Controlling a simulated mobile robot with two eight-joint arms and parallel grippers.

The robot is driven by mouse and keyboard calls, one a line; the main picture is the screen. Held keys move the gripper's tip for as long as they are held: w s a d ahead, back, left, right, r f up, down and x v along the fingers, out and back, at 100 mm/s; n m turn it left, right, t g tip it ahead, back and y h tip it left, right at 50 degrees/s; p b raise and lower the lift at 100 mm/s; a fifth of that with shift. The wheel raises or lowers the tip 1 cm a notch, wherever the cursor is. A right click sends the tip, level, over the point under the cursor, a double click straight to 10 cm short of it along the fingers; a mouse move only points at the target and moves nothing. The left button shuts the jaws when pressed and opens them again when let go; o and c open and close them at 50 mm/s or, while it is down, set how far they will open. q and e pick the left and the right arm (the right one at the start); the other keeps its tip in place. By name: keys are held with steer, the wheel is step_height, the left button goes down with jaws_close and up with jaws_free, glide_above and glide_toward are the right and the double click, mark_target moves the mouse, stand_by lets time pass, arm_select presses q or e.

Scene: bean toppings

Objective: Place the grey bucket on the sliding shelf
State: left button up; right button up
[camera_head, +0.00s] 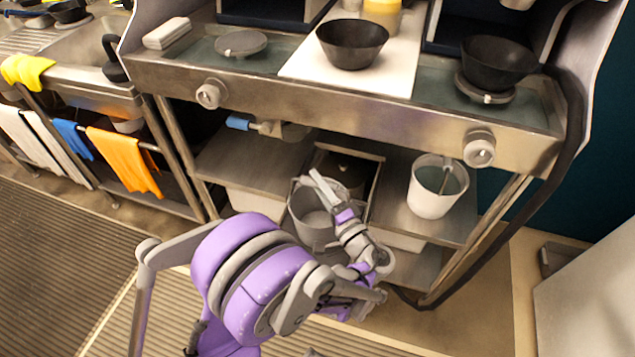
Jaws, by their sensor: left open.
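The grey bucket (309,222) is upright at the front of the lower shelf area, under the steel counter. My left gripper (325,184) is open, with its fingers over the bucket's rim at the right side. Whether the fingers touch the bucket I cannot tell. Part of the bucket's right side is hidden behind my gripper and wrist. A shelf section with a raised frame (372,158) and a dark round item lies behind the bucket; whether this is the sliding shelf is unclear. My right gripper is not in view.
A white bucket (432,195) with a utensil stands on the shelf (462,214) to the right. Black bowls (352,45) and a white board (298,66) are on the counter above. A counter knob (479,150) sticks out. The left part of the shelf (240,172) is bare.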

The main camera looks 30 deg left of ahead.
arm_select(q)
steer(key=v, duration=1.1)
steer(key=shift+p, duration=0.35)
steer(key=shift+d+f, duration=0.1)
